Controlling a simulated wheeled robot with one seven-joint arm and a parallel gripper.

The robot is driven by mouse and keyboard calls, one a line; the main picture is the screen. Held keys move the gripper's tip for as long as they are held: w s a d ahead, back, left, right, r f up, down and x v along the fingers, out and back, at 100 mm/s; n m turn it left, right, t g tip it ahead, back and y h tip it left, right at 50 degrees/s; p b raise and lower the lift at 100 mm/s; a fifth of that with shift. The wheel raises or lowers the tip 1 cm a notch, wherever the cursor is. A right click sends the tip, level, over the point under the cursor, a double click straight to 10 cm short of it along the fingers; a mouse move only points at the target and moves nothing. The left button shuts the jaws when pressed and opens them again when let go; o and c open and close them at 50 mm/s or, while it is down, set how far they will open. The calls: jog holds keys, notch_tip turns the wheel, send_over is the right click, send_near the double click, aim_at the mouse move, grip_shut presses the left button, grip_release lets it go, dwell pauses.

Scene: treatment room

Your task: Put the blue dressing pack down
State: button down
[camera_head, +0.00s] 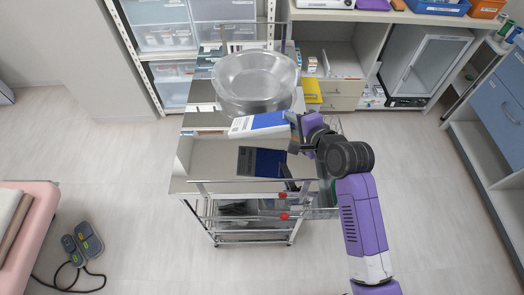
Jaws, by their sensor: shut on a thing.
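My gripper (292,125) is shut on the right end of the blue dressing pack (258,124), a flat blue-and-white box. The pack juts out to the left from the jaws, over the shiny top of a metal trolley (208,170). A dark blue labelled shape shows on the trolley top just below the pack and looks like its mirror image, with a gap between them. The pack seems held above the top, close in front of a bowl. The far jaw is partly hidden.
A large clear-looking bowl (255,82) stands at the back of the trolley top. The front part of the top has bare room. Shelves stand behind, drawers (496,110) at right, a pink couch (38,230) at left.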

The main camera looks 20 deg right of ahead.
notch_tip(320, 180, down, 6)
jog(key=b, duration=0.4)
jog(key=shift+r, duration=0.1)
jog(key=c, duration=1.5)
grip_release()
jog(key=shift+o, duration=0.2)
jog(key=p+v, duration=0.6)
jog(key=v, duration=0.2)
